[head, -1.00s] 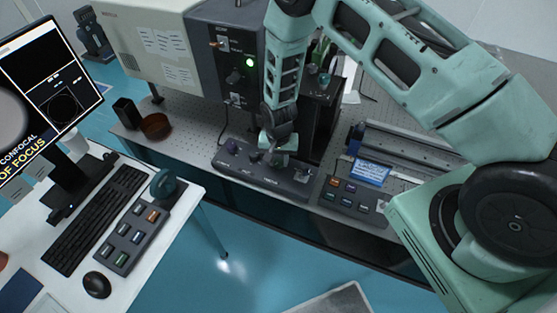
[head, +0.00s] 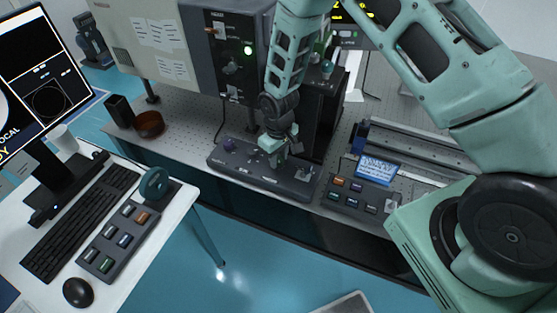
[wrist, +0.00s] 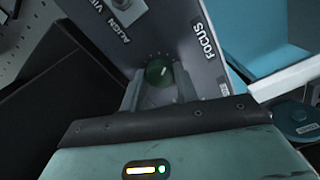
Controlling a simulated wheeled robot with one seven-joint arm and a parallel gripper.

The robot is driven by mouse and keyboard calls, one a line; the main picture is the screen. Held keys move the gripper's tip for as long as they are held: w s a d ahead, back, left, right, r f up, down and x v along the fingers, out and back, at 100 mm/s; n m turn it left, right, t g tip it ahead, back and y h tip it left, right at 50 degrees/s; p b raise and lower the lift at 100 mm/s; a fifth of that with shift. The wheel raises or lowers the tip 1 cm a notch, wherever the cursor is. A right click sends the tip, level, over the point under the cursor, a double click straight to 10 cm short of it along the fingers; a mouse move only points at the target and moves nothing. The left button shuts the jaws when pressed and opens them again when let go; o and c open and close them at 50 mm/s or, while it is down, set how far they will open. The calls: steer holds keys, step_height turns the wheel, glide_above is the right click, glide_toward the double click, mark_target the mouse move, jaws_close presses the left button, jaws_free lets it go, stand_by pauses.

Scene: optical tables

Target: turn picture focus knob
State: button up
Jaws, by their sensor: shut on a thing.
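The focus knob (wrist: 158,73) is a round dark green knob next to the printed word FOCUS in the wrist view. My gripper (wrist: 159,88) is shut on it, one finger on each side. The knob sits on a dark grey control panel (head: 240,172), which has several knobs along it. In the head view my gripper (head: 283,158) comes down onto this panel and hides the knob. The monitor (head: 45,95) at the left is partly cut off. It shows a whitish disc and yellow text ending in "DY".
A button box (head: 350,194) and a rail stage (head: 420,155) stand right of the panel. A tall instrument (head: 150,45) with a green light is behind. A desk at the left holds a keyboard (head: 85,190), a mouse (head: 78,292) and another button box. Open floor lies in front.

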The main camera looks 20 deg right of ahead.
mark_target(279, 159)
steer(key=n+b, duration=0.1)
steer(key=n, duration=0.2)
steer(key=shift+w+n, duration=0.1)
steer(key=shift+n, duration=0.2)
steer(key=shift+n+b, duration=0.5)
steer(key=shift+n, duration=1.3)
steer(key=o, duration=1)
steer(key=shift+c, duration=0.2)
steer(key=shift+r, duration=0.1)
step_height(279, 159, up, 17)
steer(key=b, duration=0.2)
steer(key=shift+r+b, duration=0.15)
steer(key=shift+b, duration=0.2)
